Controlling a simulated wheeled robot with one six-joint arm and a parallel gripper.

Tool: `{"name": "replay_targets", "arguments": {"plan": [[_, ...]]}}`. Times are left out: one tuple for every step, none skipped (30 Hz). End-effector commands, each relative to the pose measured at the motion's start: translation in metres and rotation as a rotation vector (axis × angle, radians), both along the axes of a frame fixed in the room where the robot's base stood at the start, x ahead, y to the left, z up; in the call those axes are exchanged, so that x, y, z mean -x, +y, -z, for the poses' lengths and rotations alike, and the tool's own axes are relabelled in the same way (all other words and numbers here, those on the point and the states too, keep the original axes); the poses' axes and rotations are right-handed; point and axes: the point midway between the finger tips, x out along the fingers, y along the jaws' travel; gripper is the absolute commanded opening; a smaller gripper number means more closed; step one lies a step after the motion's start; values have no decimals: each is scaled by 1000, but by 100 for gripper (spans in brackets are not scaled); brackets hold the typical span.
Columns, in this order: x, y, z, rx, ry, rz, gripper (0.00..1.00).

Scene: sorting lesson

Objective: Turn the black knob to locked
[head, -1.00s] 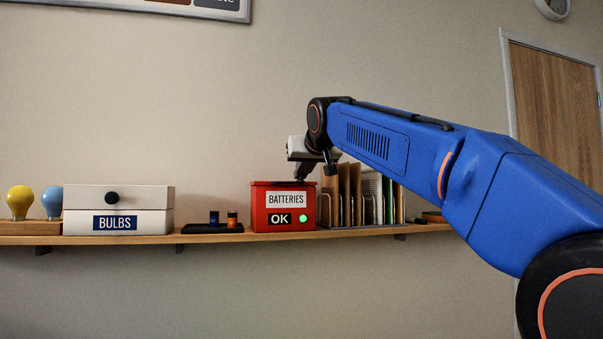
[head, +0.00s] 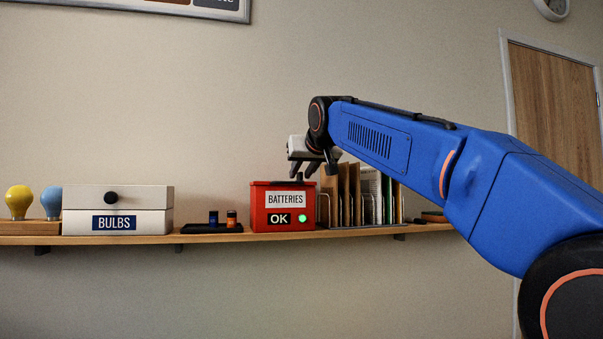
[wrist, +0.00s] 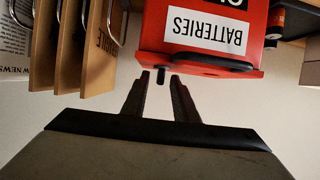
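The red box (head: 258,205) stands on the shelf with a white BATTERIES label, an OK panel and a green light. A small black knob (head: 299,177) sticks up from its top. The wrist view shows the box upside down, with the knob (wrist: 161,77) at its top edge. My gripper (head: 302,172) is just above the box. In the wrist view its two fingers (wrist: 160,80) are apart, one on each side of the knob, with gaps showing. I cannot read any locked mark on the knob. Another black knob (head: 113,197) is on the white BULBS box (head: 150,195).
A wire rack with upright brown folders (head: 344,193) stands close to the right of the red box. A black tray (head: 205,229) with two batteries is to its left. Yellow and blue bulbs (head: 19,201) stand at the far left. The shelf (head: 270,236) is narrow.

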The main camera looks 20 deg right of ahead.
Motion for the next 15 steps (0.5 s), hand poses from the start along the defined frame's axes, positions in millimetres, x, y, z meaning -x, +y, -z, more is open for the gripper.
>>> {"name": "replay_targets", "arguments": {"plan": [[5,0,-3,0,-2,0,27],[8,0,-4,0,-2,0,27],[13,0,-6,0,-3,0,27],[17,0,-8,0,-3,-1,27],[22,0,-10,0,-4,-1,27],[28,0,-13,0,-4,-1,27],[34,0,-15,0,-4,-1,27],[40,-1,-18,0,-4,-1,27],[47,-1,-21,0,-4,0,27],[52,-1,-23,0,-4,0,27],[58,-1,-25,0,-4,-1,27],[66,-1,-28,0,-4,-1,27],[71,-1,-31,-1,-3,-1,27],[77,-1,-33,-1,-4,-1,27],[84,-1,-36,-1,-4,-1,27]]}}
